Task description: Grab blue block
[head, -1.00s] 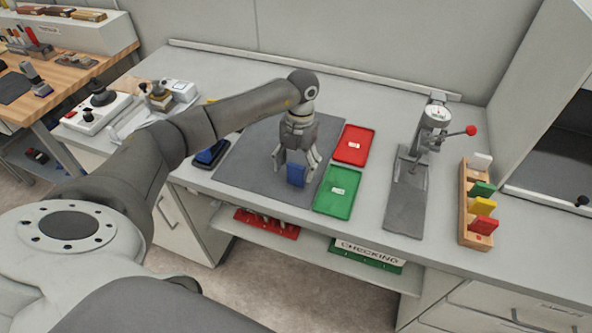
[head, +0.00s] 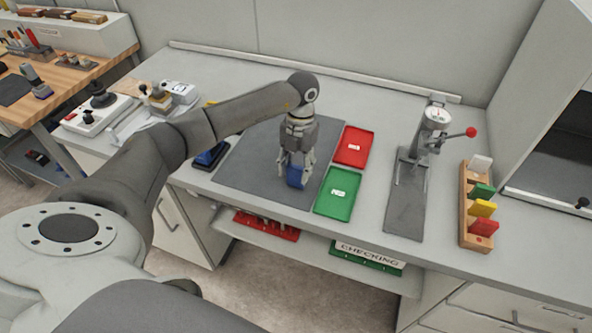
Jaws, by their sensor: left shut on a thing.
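The blue block (head: 295,179) is on the dark grey mat (head: 250,165), close to the mat's right side, and it leans a little. My left gripper (head: 293,172) reaches down over it from above and is shut on it. The fingers hide part of the block. I cannot tell whether the block's lower edge still touches the mat. My right gripper is not in the head view.
A red tray (head: 353,146) and a green tray (head: 338,193) lie right of the mat. Further right stand a gauge stand (head: 432,125) with a red-knobbed lever and a wooden rack (head: 466,215) with coloured pieces. A dark blue item (head: 208,157) sits left of the mat.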

